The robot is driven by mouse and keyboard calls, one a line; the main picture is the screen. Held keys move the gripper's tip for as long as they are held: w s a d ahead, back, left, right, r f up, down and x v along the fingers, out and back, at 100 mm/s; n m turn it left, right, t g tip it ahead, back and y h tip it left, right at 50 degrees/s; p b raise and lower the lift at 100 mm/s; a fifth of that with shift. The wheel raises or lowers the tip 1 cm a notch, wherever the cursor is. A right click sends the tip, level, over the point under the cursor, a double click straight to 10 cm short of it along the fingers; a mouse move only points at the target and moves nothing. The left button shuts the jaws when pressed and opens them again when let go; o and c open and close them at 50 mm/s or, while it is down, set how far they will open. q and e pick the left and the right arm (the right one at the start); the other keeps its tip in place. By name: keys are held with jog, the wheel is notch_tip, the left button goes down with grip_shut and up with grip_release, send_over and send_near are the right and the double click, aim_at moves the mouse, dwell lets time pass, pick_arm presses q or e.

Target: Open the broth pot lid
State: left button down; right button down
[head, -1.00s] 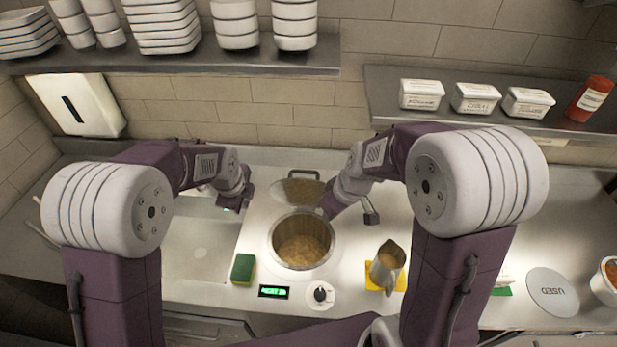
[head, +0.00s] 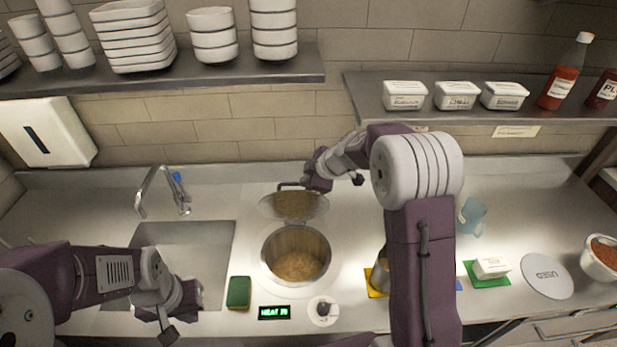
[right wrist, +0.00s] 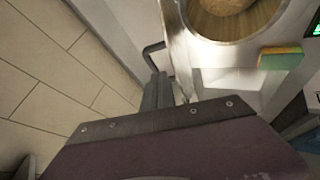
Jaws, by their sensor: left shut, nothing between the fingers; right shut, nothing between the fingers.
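The broth pot (head: 268,262) is sunk in the counter, its mouth uncovered, with brown broth (head: 298,266) inside. Its round lid (head: 292,206) is raised and tilted back behind the pot, with the dark handle (head: 283,186) at its top. My right gripper (head: 309,184) is shut and empty beside the upper right of the lid, close to the handle; I cannot tell whether they touch. In the right wrist view the shut fingers (right wrist: 158,92) point toward the bent handle (right wrist: 152,52). My left gripper (head: 178,318) is shut and empty, low over the sink's front edge.
A green and yellow sponge (head: 239,292), a lit display (head: 274,313) and a knob (head: 323,310) sit in front of the pot. A jug on a yellow mat (head: 374,284) is partly behind my right arm. The sink and tap (head: 160,190) are left.

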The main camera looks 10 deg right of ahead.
aim_at(294, 200)
jog(key=p+x, duration=0.1)
jog(key=x, duration=0.3)
jog(key=shift+w+a+f, duration=0.2)
jog(key=shift+a, duration=0.05)
jog(key=shift+w+f, duration=0.25)
jog(key=shift+f, duration=0.2)
jog(key=shift+a, duration=0.1)
